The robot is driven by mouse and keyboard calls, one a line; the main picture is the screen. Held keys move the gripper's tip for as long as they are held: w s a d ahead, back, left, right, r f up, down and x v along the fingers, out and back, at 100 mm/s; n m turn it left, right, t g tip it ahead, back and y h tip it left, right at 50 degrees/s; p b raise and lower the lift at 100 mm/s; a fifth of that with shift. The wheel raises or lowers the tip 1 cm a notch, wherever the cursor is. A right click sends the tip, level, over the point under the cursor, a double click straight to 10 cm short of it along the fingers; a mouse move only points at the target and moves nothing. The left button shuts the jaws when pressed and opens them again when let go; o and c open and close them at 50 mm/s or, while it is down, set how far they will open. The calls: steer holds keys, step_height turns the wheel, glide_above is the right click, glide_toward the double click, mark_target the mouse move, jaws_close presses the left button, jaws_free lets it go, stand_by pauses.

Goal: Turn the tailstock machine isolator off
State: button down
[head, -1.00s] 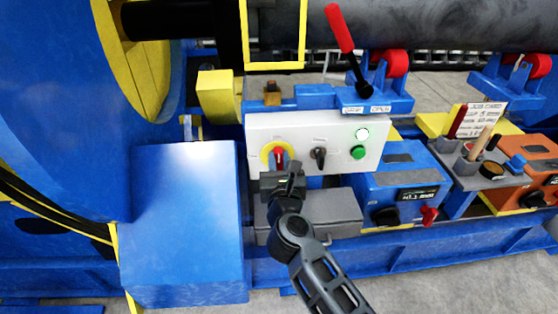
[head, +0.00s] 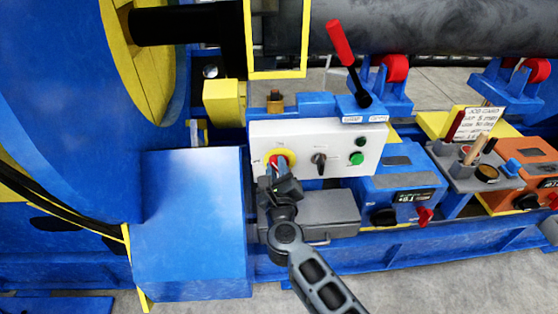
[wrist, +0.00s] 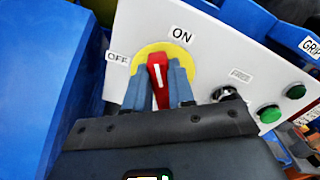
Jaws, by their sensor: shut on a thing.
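The tailstock isolator is a red handle (wrist: 157,75) on a yellow round plate (wrist: 143,57), on a white panel (head: 338,133). In the wrist view, the ON label (wrist: 181,36) is up and right of it and the OFF label (wrist: 117,57) is to its left. The handle's white mark points between the two labels. My gripper (wrist: 158,88) is shut on the handle, with one blue-grey finger on each side. In the head view my gripper (head: 277,172) partly hides the handle.
A black selector (head: 319,159) and two green round fittings, upper (head: 360,142) and lower (head: 357,158), sit right of the isolator. A grey box (head: 330,212) lies below the panel. A large blue housing (head: 190,220) stands close on the left. A red-handled lever (head: 341,42) rises above.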

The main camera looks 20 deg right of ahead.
steer(key=n+p, duration=0.1)
steer(key=n, duration=0.1)
steer(key=n+p, duration=0.2)
steer(key=n, duration=0.1)
steer(key=shift+w+a+f+n, duration=0.1)
steer(key=shift+w+a+n, duration=0.15)
steer(key=shift+a+n, duration=0.05)
steer(key=n+p, duration=0.1)
steer(key=n, duration=0.2)
steer(key=f+n+p, duration=0.1)
steer(key=n, duration=0.1)
steer(key=shift+a+f+n+p, duration=0.1)
steer(key=shift+a+n+p, duration=0.05)
steer(key=shift+n+p, duration=0.25)
steer(key=c, duration=1)
jaws_free()
steer(key=shift+f, duration=0.15)
steer(key=shift+o, duration=0.2)
steer(key=v, duration=0.7)
steer(key=shift+s+p, duration=0.3)
steer(key=shift+s, duration=0.05)
steer(key=shift+s, duration=0.1)
